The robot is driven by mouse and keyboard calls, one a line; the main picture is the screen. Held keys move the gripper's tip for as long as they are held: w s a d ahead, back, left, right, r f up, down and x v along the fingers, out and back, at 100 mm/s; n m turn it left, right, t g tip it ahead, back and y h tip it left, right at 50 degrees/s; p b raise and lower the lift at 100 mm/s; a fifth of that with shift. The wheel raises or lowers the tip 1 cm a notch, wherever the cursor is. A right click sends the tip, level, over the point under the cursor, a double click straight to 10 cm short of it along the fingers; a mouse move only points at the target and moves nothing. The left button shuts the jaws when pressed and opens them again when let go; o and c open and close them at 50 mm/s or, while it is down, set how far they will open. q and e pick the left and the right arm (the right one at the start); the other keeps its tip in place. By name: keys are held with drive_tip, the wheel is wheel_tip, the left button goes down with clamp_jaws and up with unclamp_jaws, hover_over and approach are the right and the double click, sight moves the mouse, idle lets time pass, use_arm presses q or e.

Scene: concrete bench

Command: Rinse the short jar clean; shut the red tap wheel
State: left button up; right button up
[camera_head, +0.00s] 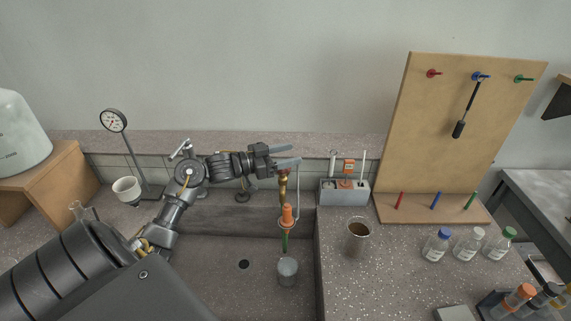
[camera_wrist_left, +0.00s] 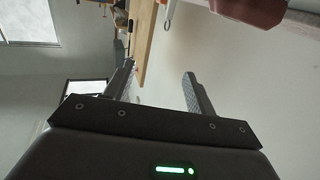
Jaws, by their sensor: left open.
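My left gripper (camera_head: 295,154) is open and empty, reaching to the right just above the brass tap (camera_head: 283,190) at the sink's back edge. Its two spread fingers (camera_wrist_left: 158,72) show in the left wrist view with nothing between them. The red tap wheel is mostly hidden by the gripper in the head view; a reddish-brown part (camera_wrist_left: 250,10) at the top of the wrist view may be it. The tap has an orange collar and a green tip pointing down. A short clear grey jar (camera_head: 288,272) stands in the sink below the tip. I cannot tell whether water runs.
A brown-filled cup (camera_head: 358,238) stands on the speckled counter right of the sink. A grey holder (camera_head: 344,191) and a pegboard (camera_head: 460,130) stand behind. Capped bottles (camera_head: 468,246) are at right.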

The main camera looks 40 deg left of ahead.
use_arm(q)
drive_tip(key=s+d+r+b, duration=0.1)
drive_tip(key=s+d+r, duration=0.3)
drive_tip(key=s, duration=0.3)
drive_tip(key=shift+s+d, duration=0.15)
drive_tip(key=shift+d, duration=0.55)
